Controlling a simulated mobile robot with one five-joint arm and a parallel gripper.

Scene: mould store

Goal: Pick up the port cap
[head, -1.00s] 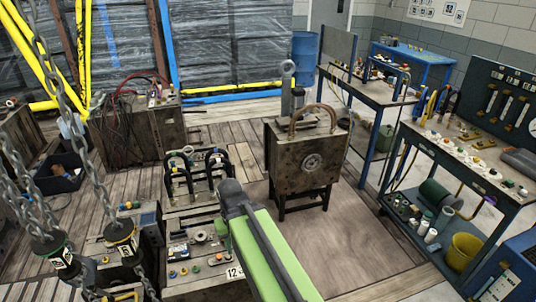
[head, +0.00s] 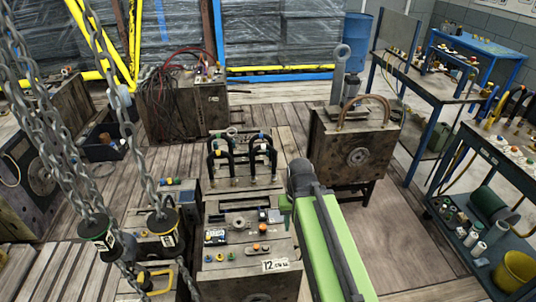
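Several small coloured caps sit on top of the mould block marked 12 (head: 275,266), low in the middle of the head view. I cannot tell which is the port cap. My green and black arm reaches in from the bottom, right of these caps. My gripper (head: 284,212) seems to hang below the arm's dark far end, beside the block's right edge. It is small and partly hidden, so its fingers and any held thing cannot be made out.
A mould with black hoses (head: 240,175) stands behind the marked block. A mould on a stand (head: 350,150) is right of my arm. Workbenches (head: 430,85) line the right. Wooden floor is open at the lower right.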

